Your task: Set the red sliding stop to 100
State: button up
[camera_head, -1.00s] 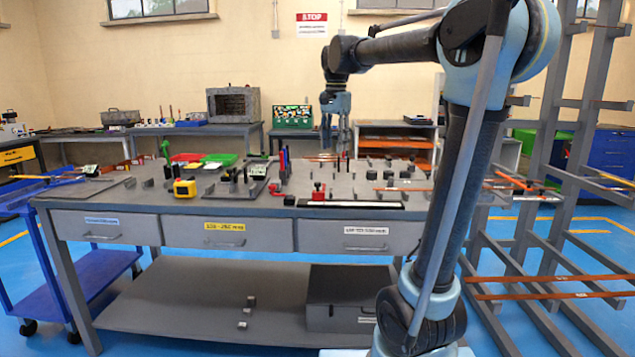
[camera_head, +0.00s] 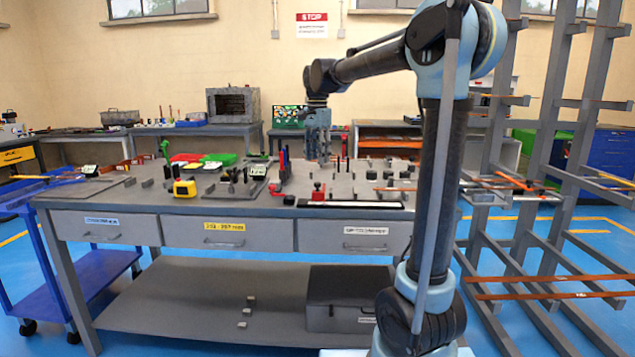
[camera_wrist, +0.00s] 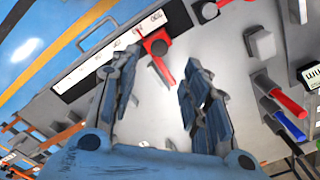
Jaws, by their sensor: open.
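The red sliding stop (camera_head: 318,191) with a dark knob on it is at the left part of a pale scale strip (camera_head: 355,204) along the bench's front edge. In the wrist view the stop (camera_wrist: 157,47) sits beside the scale strip (camera_wrist: 88,67), with a narrow red part pointing back over the grey bench top. My gripper (camera_head: 318,155) hangs fingers-down above the bench, behind the stop. In the wrist view its two fingers (camera_wrist: 163,68) are apart with nothing between them, and the red part shows just beyond the fingertips. The scale's numbers are too blurred to read.
Red and blue handles (camera_head: 283,165) stand left of my gripper, with a yellow tool (camera_head: 185,188) farther left. Black upright pins (camera_head: 341,164) stand to the right. Orange bars (camera_head: 402,189) lie on the right of the bench. Drawers (camera_head: 228,233) are below the front edge.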

aim_at(317, 183)
notch_tip(317, 183, down, 9)
dwell(0.4)
grip_shut()
